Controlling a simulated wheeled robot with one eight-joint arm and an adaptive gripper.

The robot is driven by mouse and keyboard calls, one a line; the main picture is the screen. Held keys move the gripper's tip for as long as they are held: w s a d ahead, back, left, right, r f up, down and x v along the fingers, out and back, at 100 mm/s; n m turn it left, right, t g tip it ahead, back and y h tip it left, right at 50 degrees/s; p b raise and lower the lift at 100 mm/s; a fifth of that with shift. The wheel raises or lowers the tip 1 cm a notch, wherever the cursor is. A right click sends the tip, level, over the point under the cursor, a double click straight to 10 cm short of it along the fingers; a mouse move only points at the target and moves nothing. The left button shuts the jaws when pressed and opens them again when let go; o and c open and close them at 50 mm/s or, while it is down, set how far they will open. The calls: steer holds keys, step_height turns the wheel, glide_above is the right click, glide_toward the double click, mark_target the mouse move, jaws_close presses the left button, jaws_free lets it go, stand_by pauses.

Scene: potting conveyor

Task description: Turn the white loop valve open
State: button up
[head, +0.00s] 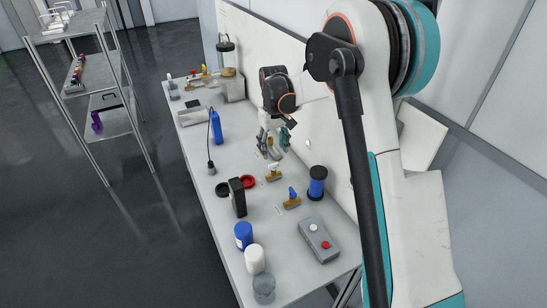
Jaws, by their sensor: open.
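A small brass valve with a white handle (274,171) sits on the grey workbench (228,172), near its middle. It is small in the head view, and I cannot tell the exact angle of its handle. My gripper (268,153) points down just above and behind this valve, open. It appears apart from the handle, with nothing seen between its fingers. A second brass valve with a blue handle (292,197) stands nearer, to the right of the white one.
A red ring (248,181), a black block (237,198) and a blue-black cylinder (317,183) stand close by. A grey button box (318,240), a blue jar (243,235) and a white jar (255,259) are nearer. A wall panel (265,48) runs behind the bench.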

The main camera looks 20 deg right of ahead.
steer(key=shift+r, duration=2.35)
steer(key=shift+r, duration=0.1)
steer(key=s+r+m+t, duration=0.1)
steer(key=s+r+t, duration=0.2)
steer(key=s+r, duration=1.15)
steer(key=s+f+t, duration=0.2)
steer(key=s, duration=0.8)
steer(key=s+f+m+t, duration=0.1)
steer(key=s+t, duration=0.1)
steer(key=s, duration=0.9)
steer(key=shift+f, duration=0.35)
